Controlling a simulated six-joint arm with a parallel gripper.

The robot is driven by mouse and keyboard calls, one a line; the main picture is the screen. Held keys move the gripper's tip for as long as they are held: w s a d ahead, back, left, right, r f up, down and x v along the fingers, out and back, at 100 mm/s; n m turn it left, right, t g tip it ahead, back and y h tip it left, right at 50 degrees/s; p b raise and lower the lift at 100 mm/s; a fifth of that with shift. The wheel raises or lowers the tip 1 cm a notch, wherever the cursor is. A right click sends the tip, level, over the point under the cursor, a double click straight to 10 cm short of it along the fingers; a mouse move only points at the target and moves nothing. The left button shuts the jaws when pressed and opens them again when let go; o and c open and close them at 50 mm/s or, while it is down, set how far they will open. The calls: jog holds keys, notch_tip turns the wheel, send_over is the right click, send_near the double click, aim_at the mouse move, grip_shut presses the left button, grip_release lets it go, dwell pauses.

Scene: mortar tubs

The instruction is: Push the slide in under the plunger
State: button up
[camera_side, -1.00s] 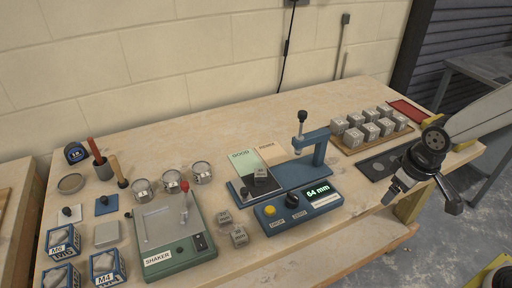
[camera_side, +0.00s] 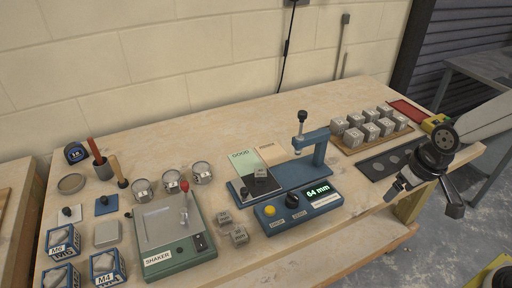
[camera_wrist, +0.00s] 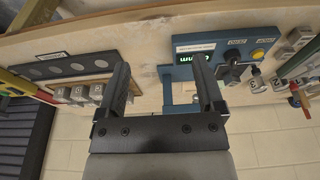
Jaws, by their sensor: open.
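The blue press (camera_side: 318,150) stands mid-bench, its plunger (camera_side: 301,122) raised on the upright arm. The dark slide (camera_side: 263,187) lies at the left end of the press base, out to the left of the plunger. A grey cube (camera_side: 261,173) sits on it, and a black knob (camera_side: 244,192) stands at its left end. My gripper (camera_side: 393,193) is open and empty, off to the right near the bench's front edge, well apart from the slide. In the wrist view, the two fingers (camera_wrist: 160,75) are spread with nothing between them; the slide is hard to make out there.
A blue control box (camera_side: 298,207) reading 64 mm stands in front of the press. A wooden tray (camera_side: 350,149) of grey cubes and a dark plate with round recesses (camera_side: 372,172) lie right. The green shaker (camera_side: 172,235) and two loose cubes stand left.

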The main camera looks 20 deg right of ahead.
dwell(0.4)
jog(key=shift+c, duration=1)
jog(key=n+y, duration=0.3)
jog(key=n, duration=0.6)
send_near(245, 189)
jog(key=f, duration=0.2)
jog(key=shift+s+a+r+t, duration=0.1)
jog(key=shift+a+r+t, duration=0.1)
jog(key=shift+a+t, duration=0.1)
jog(key=shift+f, duration=0.15)
jog(key=shift+x, duration=3.75)
